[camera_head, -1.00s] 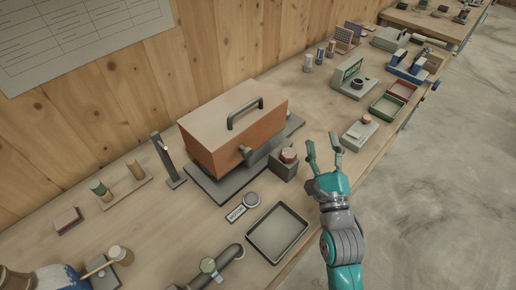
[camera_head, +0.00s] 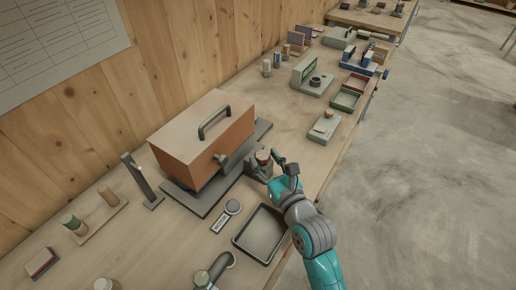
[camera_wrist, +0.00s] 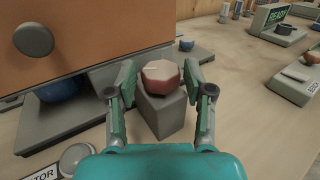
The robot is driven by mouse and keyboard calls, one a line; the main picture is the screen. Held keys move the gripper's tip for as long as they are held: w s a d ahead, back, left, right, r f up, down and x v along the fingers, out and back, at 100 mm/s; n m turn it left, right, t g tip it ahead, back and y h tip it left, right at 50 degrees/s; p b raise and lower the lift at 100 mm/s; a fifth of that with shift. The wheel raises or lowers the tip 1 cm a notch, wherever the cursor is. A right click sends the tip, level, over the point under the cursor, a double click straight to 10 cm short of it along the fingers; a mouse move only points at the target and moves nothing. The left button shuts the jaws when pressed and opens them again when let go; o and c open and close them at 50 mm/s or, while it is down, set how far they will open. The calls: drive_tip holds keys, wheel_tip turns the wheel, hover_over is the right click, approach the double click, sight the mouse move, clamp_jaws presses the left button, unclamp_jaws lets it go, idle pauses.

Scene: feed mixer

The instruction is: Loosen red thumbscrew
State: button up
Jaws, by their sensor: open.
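The red thumbscrew (camera_wrist: 162,77) is a faceted reddish knob with a paler top, sitting on a grey block (camera_wrist: 166,112) in the wrist view. In the head view the thumbscrew (camera_head: 262,156) shows just beside the orange mixer box (camera_head: 203,140). My gripper (camera_wrist: 160,84) is open, with one green-padded finger on each side of the thumbscrew and gaps visible between pads and knob. In the head view my gripper (camera_head: 268,163) is at the block, and its fingers partly hide the block. Whether either finger touches the knob cannot be told there.
The mixer box stands on a dark base plate (camera_head: 190,203) left of my gripper. An empty grey tray (camera_head: 237,241) lies in front, near the bench edge. A round grey button (camera_head: 233,206) sits by a label. A small device (camera_head: 325,127) stands farther right.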

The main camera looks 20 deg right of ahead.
drive_tip(key=shift+w+a, duration=0.15)
drive_tip(key=shift+w, duration=2.1)
drive_tip(key=c, duration=0.9)
